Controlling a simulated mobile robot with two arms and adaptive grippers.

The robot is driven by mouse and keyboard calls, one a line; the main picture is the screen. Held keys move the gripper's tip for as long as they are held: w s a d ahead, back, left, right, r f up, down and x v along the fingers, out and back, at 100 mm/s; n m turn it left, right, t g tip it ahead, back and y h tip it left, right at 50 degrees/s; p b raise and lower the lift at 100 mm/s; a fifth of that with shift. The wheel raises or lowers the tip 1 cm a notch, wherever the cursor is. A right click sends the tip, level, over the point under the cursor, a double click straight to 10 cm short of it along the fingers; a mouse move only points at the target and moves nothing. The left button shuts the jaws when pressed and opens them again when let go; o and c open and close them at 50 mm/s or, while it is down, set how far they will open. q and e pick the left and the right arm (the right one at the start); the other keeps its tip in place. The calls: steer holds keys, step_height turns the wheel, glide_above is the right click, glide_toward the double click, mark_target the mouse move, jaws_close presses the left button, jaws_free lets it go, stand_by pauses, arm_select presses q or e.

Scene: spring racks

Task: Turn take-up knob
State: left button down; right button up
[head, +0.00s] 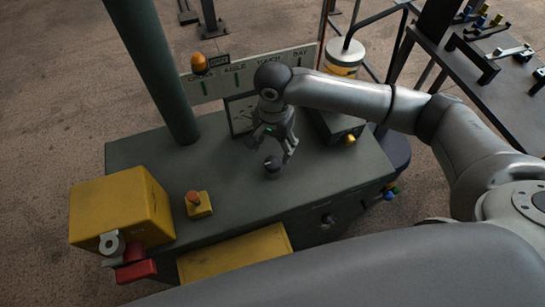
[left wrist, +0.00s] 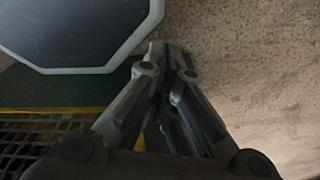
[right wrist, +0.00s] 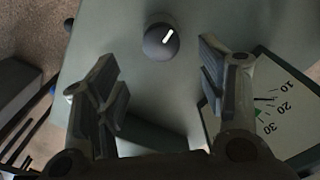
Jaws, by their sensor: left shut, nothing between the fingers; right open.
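The take-up knob is most likely the round dark knob (head: 272,167) with a white pointer mark, standing on the grey-green console top (head: 150,152). It shows clearly in the right wrist view (right wrist: 161,41). My right gripper (head: 270,150) points down above the knob, its fingers open. In the right wrist view the knob lies ahead of and between the fingertips (right wrist: 155,68), with clear space on both sides; I see no contact. A dial with numbers (right wrist: 272,108) lies beside it. My left gripper (left wrist: 168,62) is shut and empty, away from the knob, and outside the head view.
On the console stand a yellow box (head: 120,208) with a red handle (head: 136,271) and a yellow-based button (head: 198,204). A thick post (head: 160,70), a sign board (head: 285,68) and an orange beacon (head: 200,63) stand behind. A grating (left wrist: 40,135) lies near my left gripper.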

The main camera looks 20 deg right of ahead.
mark_target(273, 161)
step_height(273, 161, down, 8)
steer(key=shift+r+p, duration=0.2)
steer(key=shift+p, duration=0.1)
steer(key=shift+c, duration=0.5)
steer(key=c, duration=0.9)
